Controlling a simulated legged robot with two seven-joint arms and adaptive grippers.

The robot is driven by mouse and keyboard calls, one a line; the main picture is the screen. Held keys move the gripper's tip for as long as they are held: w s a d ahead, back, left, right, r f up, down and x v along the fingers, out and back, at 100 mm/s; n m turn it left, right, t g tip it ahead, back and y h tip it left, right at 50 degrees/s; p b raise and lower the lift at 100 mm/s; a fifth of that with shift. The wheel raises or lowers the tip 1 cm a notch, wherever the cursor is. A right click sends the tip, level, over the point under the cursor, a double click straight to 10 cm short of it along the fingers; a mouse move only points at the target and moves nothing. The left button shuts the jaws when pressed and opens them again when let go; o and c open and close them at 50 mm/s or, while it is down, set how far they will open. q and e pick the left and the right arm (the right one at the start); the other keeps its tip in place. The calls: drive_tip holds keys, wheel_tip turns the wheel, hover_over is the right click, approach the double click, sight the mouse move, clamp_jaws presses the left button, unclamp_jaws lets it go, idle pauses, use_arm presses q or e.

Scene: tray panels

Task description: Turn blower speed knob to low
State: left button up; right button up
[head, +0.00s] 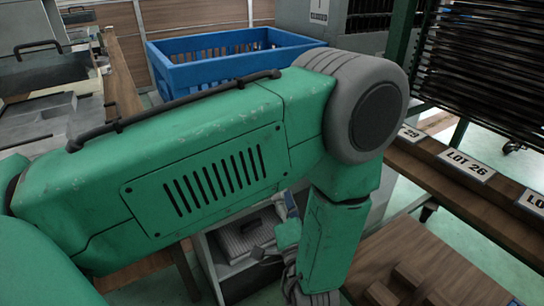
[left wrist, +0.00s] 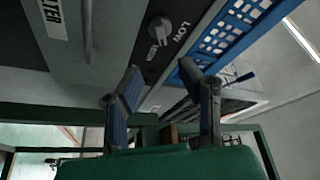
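The blower speed knob (left wrist: 160,28) is a round grey knob on a dark panel strip in the left wrist view. The word LOW is printed beside it, to its right in that view. I cannot tell which setting the knob points to. My left gripper (left wrist: 161,72) is open and empty, with its two fingers spread apart below the knob in the picture and not touching it. In the head view my large green left arm covers the middle and hides the knob. My right gripper is in neither view.
A blue crate (head: 225,60) stands behind my arm; blue slotted plastic (left wrist: 236,30) shows beside the panel. A label ending in LTER (left wrist: 52,18) is on the grey panel. A wooden shelf with lot tags (head: 467,165) runs along the right.

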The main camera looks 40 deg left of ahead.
use_arm(q)
drive_tip(key=b+x, duration=0.2)
drive_tip(key=x, duration=1)
drive_tip(key=shift+w+a+f, duration=0.1)
clamp_jaws()
